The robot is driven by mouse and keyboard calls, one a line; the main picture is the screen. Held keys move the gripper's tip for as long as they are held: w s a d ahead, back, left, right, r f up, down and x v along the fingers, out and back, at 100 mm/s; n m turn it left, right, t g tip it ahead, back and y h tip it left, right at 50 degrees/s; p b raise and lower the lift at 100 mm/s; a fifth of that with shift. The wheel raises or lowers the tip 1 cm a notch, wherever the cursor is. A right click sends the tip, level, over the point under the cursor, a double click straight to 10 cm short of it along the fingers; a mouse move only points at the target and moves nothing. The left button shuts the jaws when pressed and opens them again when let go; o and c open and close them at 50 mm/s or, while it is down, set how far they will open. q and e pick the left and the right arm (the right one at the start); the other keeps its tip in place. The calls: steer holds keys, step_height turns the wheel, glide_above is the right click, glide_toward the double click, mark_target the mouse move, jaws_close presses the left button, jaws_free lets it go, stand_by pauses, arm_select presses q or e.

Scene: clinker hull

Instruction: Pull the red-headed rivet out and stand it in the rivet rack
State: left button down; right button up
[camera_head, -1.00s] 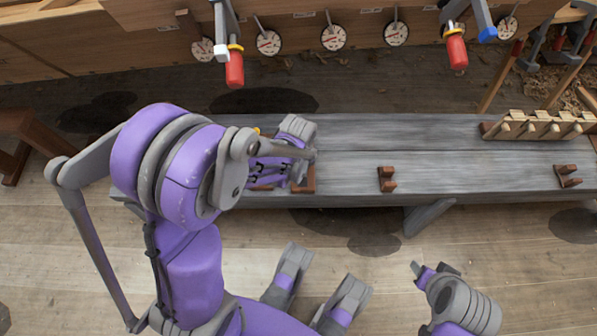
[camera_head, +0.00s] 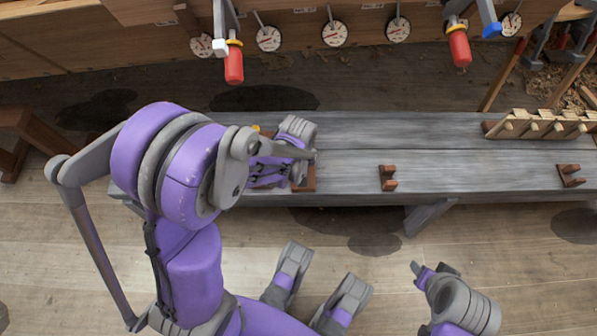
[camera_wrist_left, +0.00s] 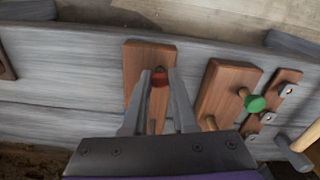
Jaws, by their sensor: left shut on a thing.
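In the head view my left arm hides the rivet and most of the gripper. A second wooden block (camera_wrist_left: 222,82) beside it carries a green-headed rivet (camera_wrist_left: 254,103). I cannot tell which block is the rivet rack. My right gripper (camera_head: 434,268) is low in the head view, away from the bench; its opening is unclear.
The grey bench (camera_head: 450,150) has clear room right of my left arm. Two small brown cradles (camera_head: 387,178) (camera_head: 570,176) stand at its front edge. A pale rack with several pegs (camera_head: 540,124) is at the right. A hammer (camera_wrist_left: 296,152) lies by the green-headed rivet.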

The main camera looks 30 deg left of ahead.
arm_select(q)
steer(key=shift+f, duration=0.35)
steer(key=c, duration=0.6)
jaws_free()
step_height(320, 180, up, 8)
steer(key=p, duration=0.5)
steer(key=shift+r, duration=0.15)
